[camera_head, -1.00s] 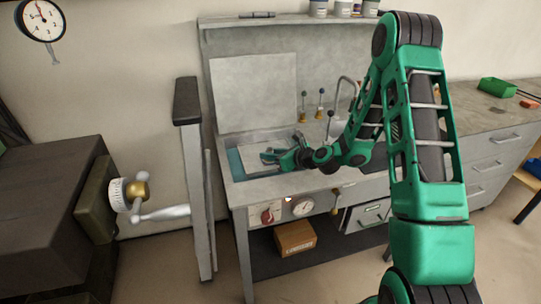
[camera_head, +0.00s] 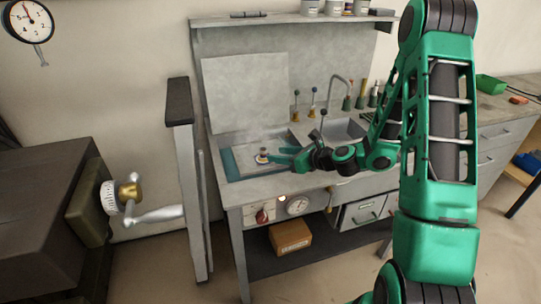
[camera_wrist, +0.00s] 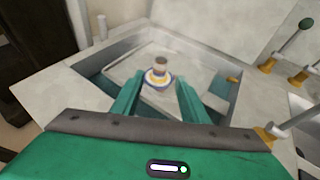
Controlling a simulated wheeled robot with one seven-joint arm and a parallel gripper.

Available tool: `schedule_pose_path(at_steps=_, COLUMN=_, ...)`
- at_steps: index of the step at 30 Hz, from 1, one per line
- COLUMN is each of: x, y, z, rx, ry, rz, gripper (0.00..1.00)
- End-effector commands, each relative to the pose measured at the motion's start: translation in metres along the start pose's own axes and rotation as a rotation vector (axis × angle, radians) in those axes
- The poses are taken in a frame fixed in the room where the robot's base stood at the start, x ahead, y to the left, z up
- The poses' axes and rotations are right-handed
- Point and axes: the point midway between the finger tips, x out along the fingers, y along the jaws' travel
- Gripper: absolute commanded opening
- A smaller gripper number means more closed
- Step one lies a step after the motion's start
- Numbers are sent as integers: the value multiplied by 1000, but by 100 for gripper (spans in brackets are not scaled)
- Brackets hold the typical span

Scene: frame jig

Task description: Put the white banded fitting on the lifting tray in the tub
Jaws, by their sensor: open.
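The white banded fitting (camera_wrist: 158,76) stands upright on the pale lifting tray (camera_wrist: 196,73) inside the tub (camera_wrist: 85,80). In the head view the fitting (camera_head: 262,157) is small, just left of my gripper's fingertips. My gripper (camera_head: 277,155) is open and reaches over the tub from the right. In the wrist view its two green fingers (camera_wrist: 155,90) point toward the fitting, spread on either side of its near edge. They do not hold it.
A grey panel (camera_head: 246,92) stands behind the tub. A post (camera_head: 180,105) stands left of the bench. A cardboard box (camera_head: 290,236) sits on the lower shelf.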

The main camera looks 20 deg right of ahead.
Motion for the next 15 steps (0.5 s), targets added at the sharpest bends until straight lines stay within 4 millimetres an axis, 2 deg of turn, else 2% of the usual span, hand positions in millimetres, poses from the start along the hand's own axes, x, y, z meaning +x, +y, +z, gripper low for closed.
schedule_pose_path(at_steps=1, x=-9, y=-1, z=0, rx=2, ry=-1, rz=-4, gripper=40)
schedule_pose_path(at_steps=6, x=-27, y=-1, z=0, rx=1, ry=-1, rz=-2, gripper=40)
schedule_pose_path(at_steps=15, x=-34, y=1, z=0, rx=-9, ry=3, rz=2, gripper=40)
